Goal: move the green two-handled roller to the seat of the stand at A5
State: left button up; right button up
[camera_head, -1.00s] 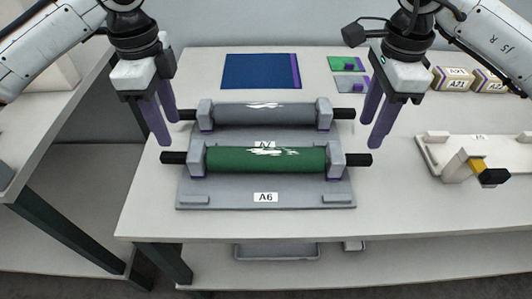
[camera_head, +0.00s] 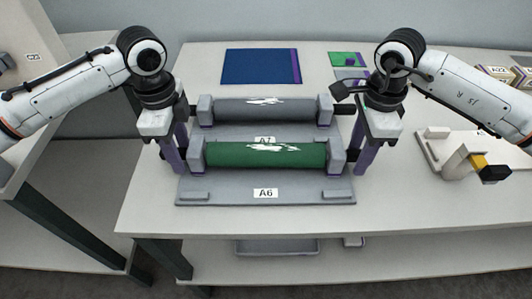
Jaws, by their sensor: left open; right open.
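The green roller (camera_head: 265,154) lies across the two end supports of the stand marked A6 (camera_head: 265,193). Its black handles are mostly hidden behind my grippers. My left gripper (camera_head: 176,156) is open, fingers down, at the roller's left handle. My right gripper (camera_head: 363,156) is open, fingers down, at the right handle. I cannot tell whether the fingers touch the handles. No label reading A5 is in view.
A grey roller (camera_head: 265,112) sits in the stand marked A7 just behind the green one. A blue panel (camera_head: 260,68) lies at the back. A white fixture with a yellow and black part (camera_head: 480,167) stands at right. The table's front edge is clear.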

pick_arm(q)
grip_shut()
pick_arm(e)
grip_shut()
pick_arm(q)
jog(key=shift+r, duration=0.15)
pick_arm(e)
jog(key=shift+r, duration=0.15)
dwell(0.9)
